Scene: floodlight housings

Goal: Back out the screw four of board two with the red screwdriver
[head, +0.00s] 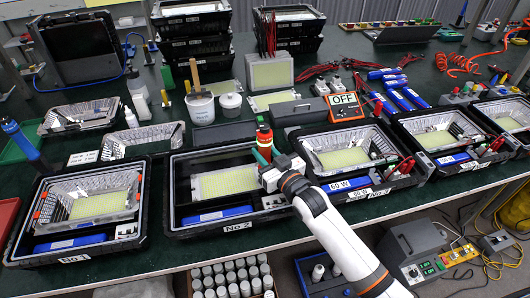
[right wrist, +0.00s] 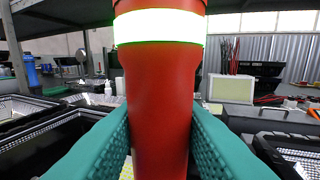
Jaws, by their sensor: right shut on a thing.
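The red screwdriver (head: 264,138) stands upright over the right side of housing No 2 (head: 180,218). My right gripper (head: 266,158) is shut on it. In the right wrist view the teal finger pads press both sides of the red handle (right wrist: 161,95), which has a white band. Board two (head: 222,183) is a yellow-green panel lying inside that black housing. The gripper and forearm cover the board's right edge. The screwdriver's tip is hidden, so I cannot tell whether it touches a screw. Screw four cannot be made out. My left gripper is not in view.
Housing No 1 (head: 75,257) stands to the left, with a tall blue tool (head: 22,140) at its back corner. Another lamp housing (head: 345,150) is close on the right.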

